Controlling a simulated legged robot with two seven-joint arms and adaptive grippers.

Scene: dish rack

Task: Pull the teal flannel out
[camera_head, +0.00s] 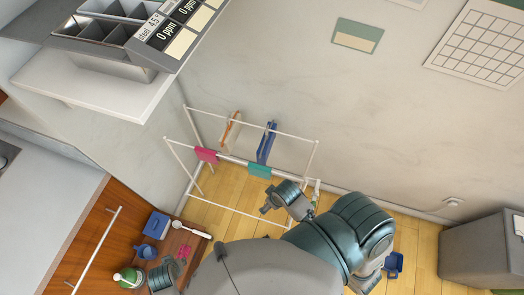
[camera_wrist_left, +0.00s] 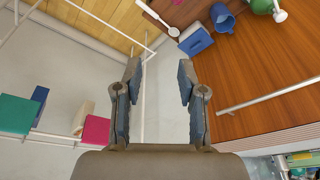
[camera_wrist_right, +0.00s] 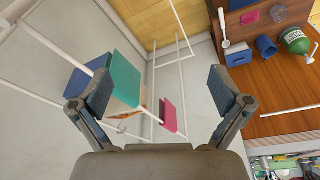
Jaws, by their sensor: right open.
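The teal flannel (camera_head: 259,170) hangs over a rail of the white drying rack (camera_head: 246,213), to the right of a pink cloth (camera_head: 206,155). In the right wrist view the flannel (camera_wrist_right: 127,80) is beside the left finger, partly within the span of the jaws; I cannot tell whether they touch. My right gripper (camera_wrist_right: 158,90) is open and empty, and in the head view it (camera_head: 268,202) is just below and right of the flannel. My left gripper (camera_wrist_left: 158,78) is open and empty; in the left wrist view the flannel (camera_wrist_left: 16,114) is at the far left.
A blue cloth (camera_head: 266,142) and a beige-orange cloth (camera_head: 230,132) hang behind on the rack. A wooden surface at lower left holds a blue box (camera_head: 156,224), a blue cup (camera_head: 147,251), a white brush (camera_head: 192,229) and a green bottle (camera_head: 128,277). A grey bin (camera_head: 480,255) stands at right.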

